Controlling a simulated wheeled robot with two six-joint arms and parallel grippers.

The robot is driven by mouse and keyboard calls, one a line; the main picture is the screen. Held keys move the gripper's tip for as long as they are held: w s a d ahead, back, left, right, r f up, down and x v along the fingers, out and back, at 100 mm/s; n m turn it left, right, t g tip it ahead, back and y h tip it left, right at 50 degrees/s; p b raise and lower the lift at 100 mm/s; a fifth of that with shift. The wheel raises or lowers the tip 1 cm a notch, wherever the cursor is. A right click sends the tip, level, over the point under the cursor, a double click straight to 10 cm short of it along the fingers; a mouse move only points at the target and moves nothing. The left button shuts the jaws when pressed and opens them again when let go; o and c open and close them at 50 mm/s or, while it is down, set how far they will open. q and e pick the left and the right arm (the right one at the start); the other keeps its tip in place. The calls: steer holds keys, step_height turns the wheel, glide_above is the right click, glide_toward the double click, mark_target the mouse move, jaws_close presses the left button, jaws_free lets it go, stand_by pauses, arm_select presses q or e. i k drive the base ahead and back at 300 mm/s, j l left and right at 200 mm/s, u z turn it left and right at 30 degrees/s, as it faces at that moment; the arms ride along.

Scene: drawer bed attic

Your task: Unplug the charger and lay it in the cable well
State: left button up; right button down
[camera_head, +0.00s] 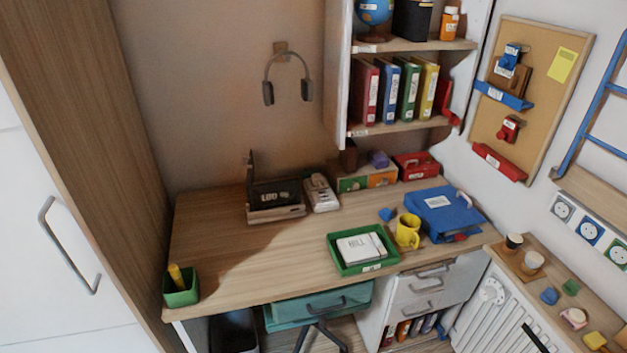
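Neither of my grippers is in view. Several round wall sockets sit on the right wall above a narrow wooden ledge: one in a white plate (563,209), one in a blue frame (590,229) and another at the right edge (617,253). I cannot make out a charger plugged into them. A pale, oblong device (321,193) lies at the back of the desk; I cannot tell whether it is a charger. Beside it is a dark, labelled box with a raised lid (274,196). I cannot clearly identify a cable well.
The wooden desk (225,244) is bare at centre-left. On it stand a green pen cup (181,290), a green tray (339,258) with a white box, a yellow mug (407,233) and a blue binder (437,208). Small items stand on the right ledge (559,281) above a radiator (492,309).

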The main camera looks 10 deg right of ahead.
mark_target(316, 178)
steer(key=i+l+u, duration=0.25)
steer(key=i, duration=0.25)
steer(key=i+l+u, duration=0.25)
steer(key=i, duration=0.2)
steer(key=i+j, duration=0.05)
steer(key=j, duration=0.05)
